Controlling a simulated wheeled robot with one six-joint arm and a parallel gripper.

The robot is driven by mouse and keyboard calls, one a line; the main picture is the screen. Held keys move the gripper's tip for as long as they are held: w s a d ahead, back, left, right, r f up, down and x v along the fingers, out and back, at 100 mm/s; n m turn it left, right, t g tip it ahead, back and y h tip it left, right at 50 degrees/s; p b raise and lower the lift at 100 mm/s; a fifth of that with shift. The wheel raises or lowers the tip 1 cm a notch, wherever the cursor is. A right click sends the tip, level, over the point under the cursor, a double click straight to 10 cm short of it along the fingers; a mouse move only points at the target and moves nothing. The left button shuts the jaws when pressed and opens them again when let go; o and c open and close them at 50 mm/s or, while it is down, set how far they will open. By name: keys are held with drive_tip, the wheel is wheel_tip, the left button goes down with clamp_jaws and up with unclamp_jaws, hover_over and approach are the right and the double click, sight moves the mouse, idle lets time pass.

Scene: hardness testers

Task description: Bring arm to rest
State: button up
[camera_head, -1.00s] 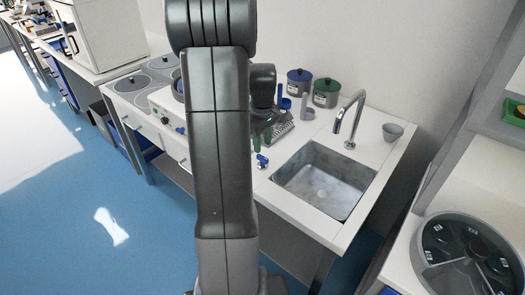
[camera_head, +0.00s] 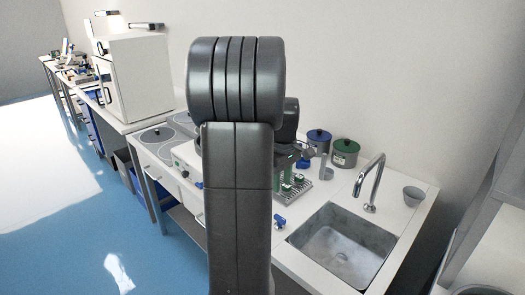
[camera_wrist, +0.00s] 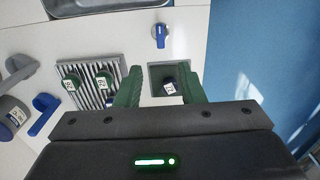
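My gripper (camera_wrist: 160,82) shows in the wrist view with its two green fingers wide apart. It is open and nothing is clamped between them. A small dark piece with a white label (camera_wrist: 169,87) sits on a grey square plate (camera_wrist: 158,73), seen between the fingers and apart from them. My dark arm stands upright in the middle of the head view and hides most of the gripper there.
A ribbed metal rack (camera_wrist: 92,68) holds green labelled pieces (camera_wrist: 103,80). Open floor (camera_head: 60,235) lies left.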

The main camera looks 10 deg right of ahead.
wheel_tip(320, 180, down, 13)
drive_tip(key=shift+f, duration=0.2)
idle(0.5)
